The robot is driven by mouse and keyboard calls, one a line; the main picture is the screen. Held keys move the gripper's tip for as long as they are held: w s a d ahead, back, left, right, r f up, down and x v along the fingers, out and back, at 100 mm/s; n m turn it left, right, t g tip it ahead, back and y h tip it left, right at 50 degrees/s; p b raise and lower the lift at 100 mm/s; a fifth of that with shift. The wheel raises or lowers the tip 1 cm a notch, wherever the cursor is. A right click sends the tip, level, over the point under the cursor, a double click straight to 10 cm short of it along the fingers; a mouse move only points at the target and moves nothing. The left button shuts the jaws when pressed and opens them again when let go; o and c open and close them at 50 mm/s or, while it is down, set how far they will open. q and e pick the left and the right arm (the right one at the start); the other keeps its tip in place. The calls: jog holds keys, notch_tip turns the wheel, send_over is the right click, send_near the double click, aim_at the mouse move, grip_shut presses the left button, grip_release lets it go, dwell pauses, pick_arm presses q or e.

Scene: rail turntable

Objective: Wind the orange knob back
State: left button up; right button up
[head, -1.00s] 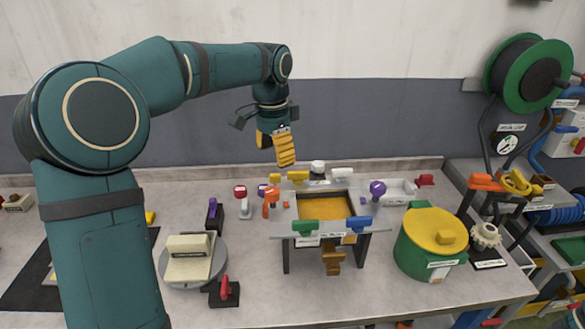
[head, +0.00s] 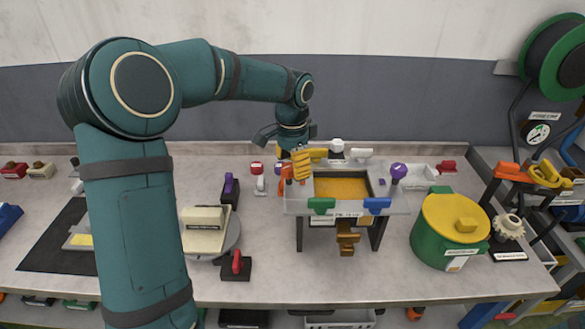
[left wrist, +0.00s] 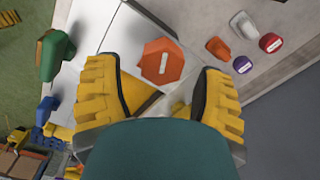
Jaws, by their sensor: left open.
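The orange knob (left wrist: 162,60) is six-sided with a white mark on top. In the left wrist view it shows between my two yellow fingers, toward their tips. In the head view the orange knob (head: 286,172) is partly hidden beside my left gripper (head: 301,165). It is at the back left corner of a raised grey stand (head: 296,207) with an amber panel. My left gripper (left wrist: 163,85) is open, with a finger on either side of the knob; I cannot tell whether either touches it. My right gripper is not in view.
Green (head: 321,205) and blue (head: 376,205) handles line the stand's front edge. A purple knob (head: 398,171) is at its right. A green pot with a yellow lid (head: 455,217) stands further right. A turntable (head: 228,240) is at the left.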

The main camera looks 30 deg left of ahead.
pick_arm(q)
jog(key=shift+f, duration=0.5)
grip_shut()
